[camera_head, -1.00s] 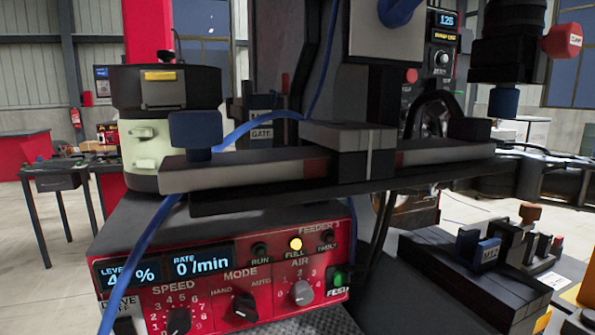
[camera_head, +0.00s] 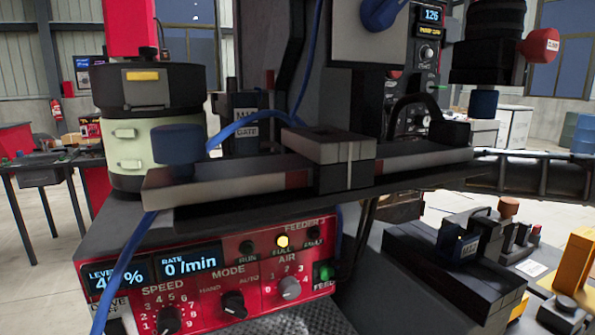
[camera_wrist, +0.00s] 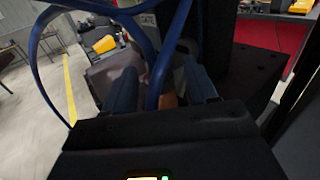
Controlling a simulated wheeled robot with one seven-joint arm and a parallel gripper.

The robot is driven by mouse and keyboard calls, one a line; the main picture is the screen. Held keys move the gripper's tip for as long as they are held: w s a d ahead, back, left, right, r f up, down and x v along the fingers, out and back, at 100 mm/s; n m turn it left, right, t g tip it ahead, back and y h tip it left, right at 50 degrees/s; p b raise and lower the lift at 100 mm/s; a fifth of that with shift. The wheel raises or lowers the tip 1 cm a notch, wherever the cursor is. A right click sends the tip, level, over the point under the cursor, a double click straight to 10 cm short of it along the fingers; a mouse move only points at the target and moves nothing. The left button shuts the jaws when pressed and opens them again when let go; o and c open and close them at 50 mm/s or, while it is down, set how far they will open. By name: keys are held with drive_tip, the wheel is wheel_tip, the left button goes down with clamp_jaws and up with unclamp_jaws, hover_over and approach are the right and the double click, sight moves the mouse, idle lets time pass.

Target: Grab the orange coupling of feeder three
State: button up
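The red control panel marked FEEDER 3 (camera_head: 215,262) is at the lower left of the head view, with a lit yellow lamp. In the wrist view, my gripper (camera_wrist: 162,85) has two blue-grey fingers standing apart. A small orange-brown piece (camera_wrist: 169,100) shows low between them, beside a blue hose (camera_wrist: 160,72). It may be the orange coupling; most of it is hidden, and I see gaps between it and both fingers. I cannot make out my gripper or the coupling clearly in the head view.
A dark rail (camera_head: 240,181) crosses above the panel, with a blue knob (camera_head: 178,144) and a blue hose (camera_head: 128,262) at its left. A dark fixture with an orange-brown knob (camera_head: 508,206) stands at the right. Open floor shows at the left.

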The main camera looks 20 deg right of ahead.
drive_tip(key=c, duration=1)
drive_tip(key=shift+o, duration=0.2)
drive_tip(key=shift+r, duration=0.1)
